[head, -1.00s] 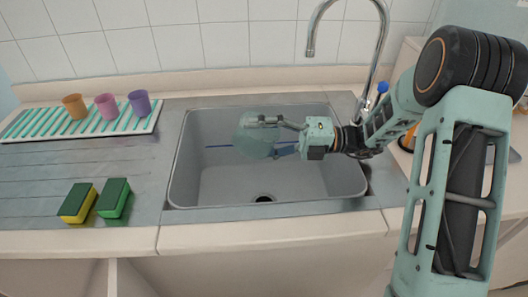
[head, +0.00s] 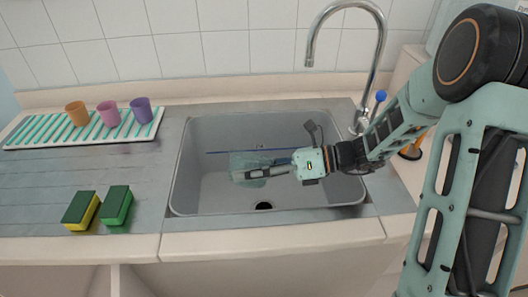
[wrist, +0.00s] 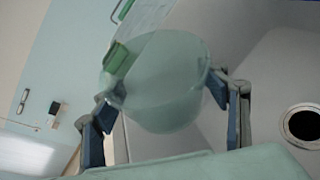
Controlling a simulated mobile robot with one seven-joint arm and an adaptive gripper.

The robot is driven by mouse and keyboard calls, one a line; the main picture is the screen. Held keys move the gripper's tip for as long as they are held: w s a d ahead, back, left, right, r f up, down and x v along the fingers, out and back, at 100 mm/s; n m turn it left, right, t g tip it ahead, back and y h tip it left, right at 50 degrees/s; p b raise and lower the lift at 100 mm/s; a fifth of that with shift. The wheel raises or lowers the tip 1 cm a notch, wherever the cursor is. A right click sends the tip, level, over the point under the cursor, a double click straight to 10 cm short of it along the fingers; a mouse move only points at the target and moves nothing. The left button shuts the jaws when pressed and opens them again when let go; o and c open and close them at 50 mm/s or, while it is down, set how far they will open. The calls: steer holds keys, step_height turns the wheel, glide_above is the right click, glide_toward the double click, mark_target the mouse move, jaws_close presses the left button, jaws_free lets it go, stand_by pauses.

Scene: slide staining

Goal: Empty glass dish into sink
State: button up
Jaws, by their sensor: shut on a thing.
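The glass dish (head: 240,162) is clear with a faint green tint. My gripper (head: 252,174) is shut on it and holds it over the left middle of the grey sink (head: 320,190). In the wrist view the dish (wrist: 165,85) sits between the two blue-padded fingers and looks tilted. I cannot tell whether any liquid is left in it. The sink drain (head: 264,206) is at the front of the basin, below and right of the dish. It also shows in the wrist view (wrist: 303,124).
A tall tap (head: 384,40) stands behind the sink at the right. Two sponges (head: 98,208) lie on the counter to the left. Several coloured cups (head: 108,114) stand on a striped rack (head: 40,132) at the back left. A thin blue line crosses the basin.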

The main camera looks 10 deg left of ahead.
mark_target(245, 184)
steer(key=shift+s+a+f+n+t+h+b, duration=0.2)
steer(key=shift+s+f+n+t+b, duration=0.1)
steer(key=shift+s+f+n+b, duration=0.3)
steer(key=shift+s+a+f+n+t+h+b, duration=0.1)
steer(key=shift+s+f+n+t+h+b, duration=0.15)
steer(key=shift+s+f+n+b, duration=0.35)
steer(key=shift+s+r+p, duration=0.2)
steer(key=shift+r+p, duration=0.3)
steer(key=shift+r, duration=0.35)
steer(key=shift+s+a+r+n+t+h, duration=0.15)
steer(key=shift+s+r+n+t, duration=0.35)
steer(key=shift+r+n, duration=0.25)
steer(key=shift+s+a+r+n+t+h, duration=0.15)
steer(key=shift+s+r+n+t, duration=0.3)
steer(key=shift+r, duration=0.4)
